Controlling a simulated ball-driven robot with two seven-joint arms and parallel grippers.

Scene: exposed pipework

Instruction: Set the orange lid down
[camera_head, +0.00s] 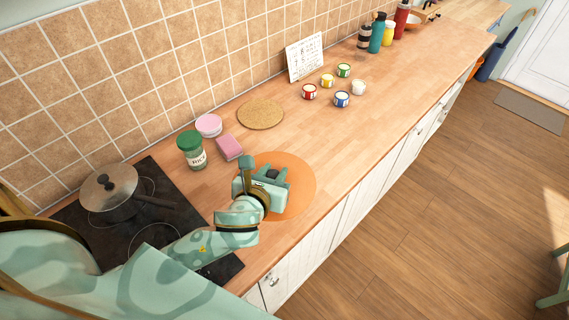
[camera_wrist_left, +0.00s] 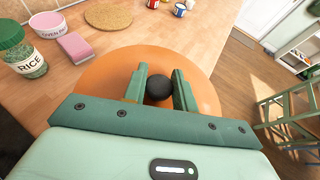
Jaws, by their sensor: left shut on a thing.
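The orange lid (camera_head: 300,185) is a wide flat disc over the wooden counter, close to its front edge. In the left wrist view the orange lid (camera_wrist_left: 105,70) lies level beneath the fingers, with its black knob (camera_wrist_left: 158,90) between them. My left gripper (camera_head: 274,175) is shut on that knob; its fingers (camera_wrist_left: 160,86) stand on either side of it. I cannot tell whether the lid touches the counter or hangs just above it. The gripper hides part of the lid. My right gripper is not in view.
Near the lid are a pink sponge (camera_head: 229,147), a green-capped rice jar (camera_head: 192,151) and a pink-white tub (camera_head: 208,125). A round cork mat (camera_head: 260,114) lies bare behind. A covered pan (camera_head: 112,192) stands on the black hob. Several small cans stand farther along; counter between is clear.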

